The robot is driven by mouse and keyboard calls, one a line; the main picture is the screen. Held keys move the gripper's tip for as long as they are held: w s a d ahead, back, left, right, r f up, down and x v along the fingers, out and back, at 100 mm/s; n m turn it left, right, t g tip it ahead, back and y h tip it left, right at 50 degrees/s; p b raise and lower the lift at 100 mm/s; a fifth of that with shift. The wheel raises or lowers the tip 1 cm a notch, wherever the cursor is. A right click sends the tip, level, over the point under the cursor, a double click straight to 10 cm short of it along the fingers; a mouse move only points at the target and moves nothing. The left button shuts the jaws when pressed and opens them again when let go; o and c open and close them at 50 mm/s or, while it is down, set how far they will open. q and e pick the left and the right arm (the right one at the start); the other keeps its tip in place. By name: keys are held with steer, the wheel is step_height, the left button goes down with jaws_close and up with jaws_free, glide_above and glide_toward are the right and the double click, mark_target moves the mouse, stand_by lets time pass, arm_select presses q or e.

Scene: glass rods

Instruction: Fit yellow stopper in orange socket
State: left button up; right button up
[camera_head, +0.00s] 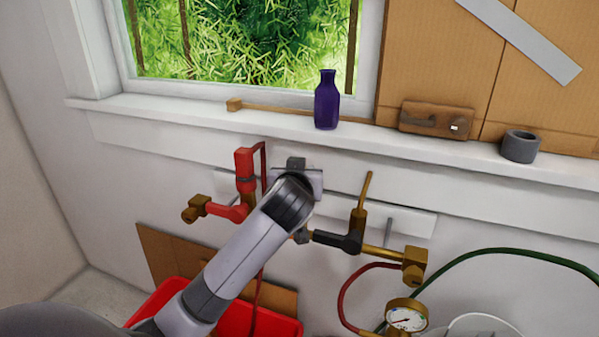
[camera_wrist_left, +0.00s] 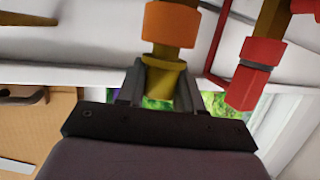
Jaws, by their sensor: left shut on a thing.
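My left gripper (camera_wrist_left: 163,82) is shut on the yellow stopper (camera_wrist_left: 164,76), with one finger on each side of its body. The orange socket (camera_wrist_left: 171,23) is a collar on a brass pipe, in line with the stopper. The stopper's narrower end meets the socket's near rim in the left wrist view; I cannot tell how deep it sits. In the head view my left gripper (camera_head: 297,165) is at the wall pipes under the sill, and my wrist hides the stopper and socket. My right gripper is not in view.
A red fitting (camera_head: 245,170) stands close left of my gripper; it also shows in the left wrist view (camera_wrist_left: 255,75). A black and brass valve (camera_head: 353,240) is on the right. A purple bottle (camera_head: 327,100) stands on the sill (camera_head: 230,123). A red bin (camera_head: 270,323) is below.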

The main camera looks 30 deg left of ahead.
arm_select(q)
steer(key=shift+f+b, duration=0.4)
steer(key=shift+f, duration=0.15)
steer(key=o, duration=0.7)
steer(key=shift+o, duration=0.2)
steer(key=p+v, duration=0.4)
steer(key=v, duration=0.7)
stand_by(0.7)
